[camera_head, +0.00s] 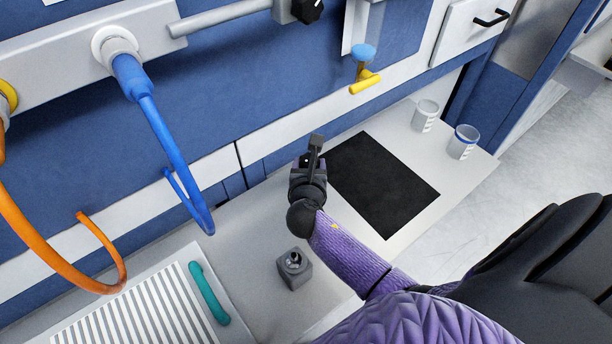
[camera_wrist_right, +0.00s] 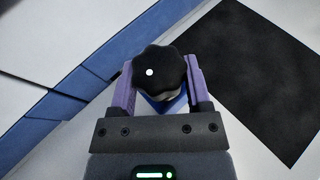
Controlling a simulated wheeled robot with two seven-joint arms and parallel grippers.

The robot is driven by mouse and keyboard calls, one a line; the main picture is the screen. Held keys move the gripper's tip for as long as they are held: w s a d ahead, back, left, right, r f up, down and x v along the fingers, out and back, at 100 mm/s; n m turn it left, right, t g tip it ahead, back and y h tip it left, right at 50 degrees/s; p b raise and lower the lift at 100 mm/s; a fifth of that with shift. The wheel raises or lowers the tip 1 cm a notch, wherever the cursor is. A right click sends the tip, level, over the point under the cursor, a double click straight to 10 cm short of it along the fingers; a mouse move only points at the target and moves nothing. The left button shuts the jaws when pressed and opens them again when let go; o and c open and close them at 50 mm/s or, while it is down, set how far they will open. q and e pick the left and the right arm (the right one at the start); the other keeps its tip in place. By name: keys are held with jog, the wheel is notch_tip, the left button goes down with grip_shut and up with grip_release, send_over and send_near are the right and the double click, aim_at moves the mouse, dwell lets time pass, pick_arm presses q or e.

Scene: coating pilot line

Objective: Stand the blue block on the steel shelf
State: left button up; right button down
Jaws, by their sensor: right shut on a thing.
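My right gripper (camera_head: 312,152) is above the pale bench, left of the black mat. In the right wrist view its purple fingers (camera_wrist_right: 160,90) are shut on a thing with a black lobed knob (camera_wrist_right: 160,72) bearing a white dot. A small blue part (camera_wrist_right: 165,106) shows below the knob; it may be the blue block, mostly hidden by the knob and fingers. In the head view the arm and hand hide most of the held thing. I cannot pick out the steel shelf for certain. My left gripper is out of view.
The bench (camera_head: 258,240) carries a black mat (camera_head: 383,185), two cups (camera_head: 425,116) (camera_head: 463,143), a grey block with a round fitting (camera_head: 293,269) and a striped tray (camera_head: 140,312) with a teal handle (camera_head: 208,293). Blue (camera_head: 160,130) and orange (camera_head: 60,275) hoses hang at left.

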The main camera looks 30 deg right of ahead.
jog(key=shift+f, duration=0.5)
jog(key=shift+c, duration=0.2)
grip_release()
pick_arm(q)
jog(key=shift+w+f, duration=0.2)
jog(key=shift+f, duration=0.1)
pick_arm(e)
jog(key=shift+r, duration=0.2)
pick_arm(q)
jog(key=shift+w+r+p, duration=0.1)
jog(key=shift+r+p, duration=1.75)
jog(key=shift+p, duration=0.1)
pick_arm(e)
jog(key=v, duration=1.2)
